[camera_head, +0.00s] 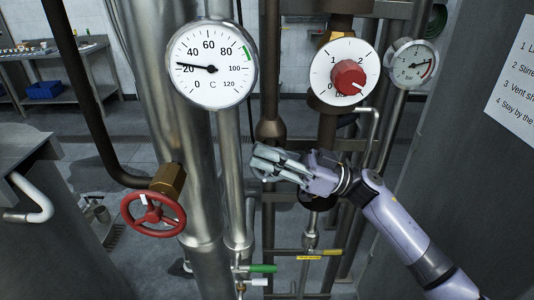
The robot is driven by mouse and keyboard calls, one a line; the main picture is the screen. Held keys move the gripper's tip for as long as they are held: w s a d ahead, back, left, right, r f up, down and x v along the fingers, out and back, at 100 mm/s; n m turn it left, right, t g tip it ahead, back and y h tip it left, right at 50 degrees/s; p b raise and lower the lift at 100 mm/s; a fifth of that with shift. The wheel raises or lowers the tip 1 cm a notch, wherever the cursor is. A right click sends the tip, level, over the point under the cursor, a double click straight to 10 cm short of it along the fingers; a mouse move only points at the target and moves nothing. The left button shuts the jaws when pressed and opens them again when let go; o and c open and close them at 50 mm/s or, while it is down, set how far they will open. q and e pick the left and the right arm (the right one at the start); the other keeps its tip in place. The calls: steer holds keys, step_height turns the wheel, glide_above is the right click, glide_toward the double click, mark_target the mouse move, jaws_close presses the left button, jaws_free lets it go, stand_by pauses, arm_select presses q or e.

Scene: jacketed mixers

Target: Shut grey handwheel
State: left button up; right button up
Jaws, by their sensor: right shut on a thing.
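My right gripper (268,163) reaches in from the lower right, in front of the pipes near the middle. Its fingers are closed around a light grey part, which I take to be the grey handwheel (258,172). The fingers cover most of it, so its rim and turn position cannot be made out. My left gripper is not in view.
A red handwheel (152,214) sits on a brass valve at the left. A temperature dial (211,64), a dial with a red knob (345,72) and a pressure gauge (413,64) hang above. A green-handled valve (262,268) is below. Steel pipes crowd the middle.

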jaws_close()
